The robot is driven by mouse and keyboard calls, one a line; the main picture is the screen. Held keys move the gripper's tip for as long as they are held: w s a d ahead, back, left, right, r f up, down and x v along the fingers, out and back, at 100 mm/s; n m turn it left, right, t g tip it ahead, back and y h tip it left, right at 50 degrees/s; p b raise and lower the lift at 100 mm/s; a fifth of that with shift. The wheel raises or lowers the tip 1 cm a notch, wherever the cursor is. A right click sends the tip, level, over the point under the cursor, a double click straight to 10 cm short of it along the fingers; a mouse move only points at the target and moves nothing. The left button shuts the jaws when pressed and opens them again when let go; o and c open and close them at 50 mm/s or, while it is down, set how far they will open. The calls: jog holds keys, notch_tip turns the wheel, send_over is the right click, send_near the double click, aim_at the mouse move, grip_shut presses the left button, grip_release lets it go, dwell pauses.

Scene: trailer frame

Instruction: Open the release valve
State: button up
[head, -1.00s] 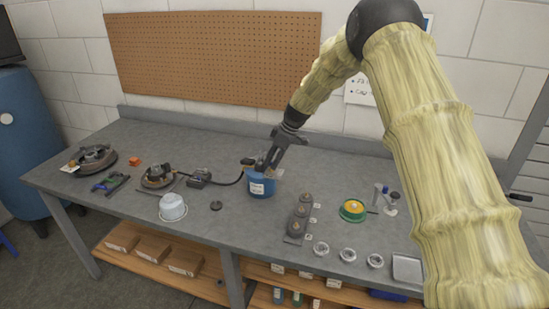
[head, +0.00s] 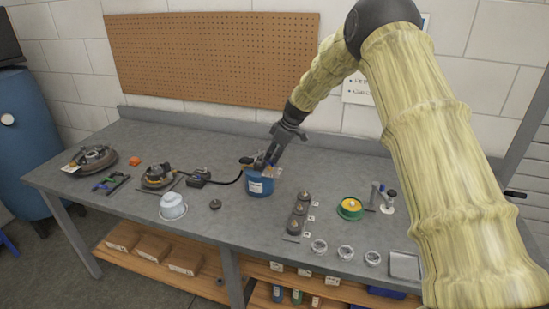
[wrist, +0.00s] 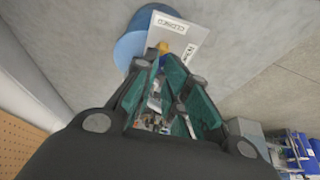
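A blue cylindrical unit (head: 261,188) with a white front label stands at the middle of the bench. A dark hose runs to it from the left. My gripper (head: 265,162) points down at its top from above right. In the wrist view, a pale plate (wrist: 181,36) on the blue unit (wrist: 133,47) carries a CLOSED label and a second label that seems to read OPEN. A small yellow-orange part (wrist: 163,48) shows just at the tips of my gripper (wrist: 160,62). A narrow gap shows between the green-padded fingers, but whether they grip the part is unclear.
A small black device (head: 199,176) and a round brown part (head: 158,176) lie left of the unit. A white cup (head: 173,206) is front left. Several dark knobs (head: 299,208), a green-yellow disc (head: 350,208) and a metal tray (head: 404,264) lie right. A pegboard (head: 210,55) is behind.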

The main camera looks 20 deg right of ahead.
jog(key=shift+o, duration=0.7)
jog(key=shift+a+f, duration=0.2)
jog(key=shift+f, duration=0.9)
jog(key=shift+d, duration=0.1)
jog(key=shift+d+r, duration=0.1)
jog(key=shift+r, duration=0.1)
jog(key=shift+s+f, duration=0.1)
jog(key=shift+s+d+r+p, duration=0.1)
jog(key=shift+r+p, duration=0.2)
jog(key=shift+r, duration=0.2)
jog(key=s+a+p+v, duration=0.1)
jog(key=p+v, duration=0.3)
jog(key=v, duration=0.7)
jog(key=shift+a+r, duration=0.35)
jog(key=shift+r, duration=0.05)
jog(key=shift+s, duration=0.15)
jog(key=shift+r, duration=0.1)
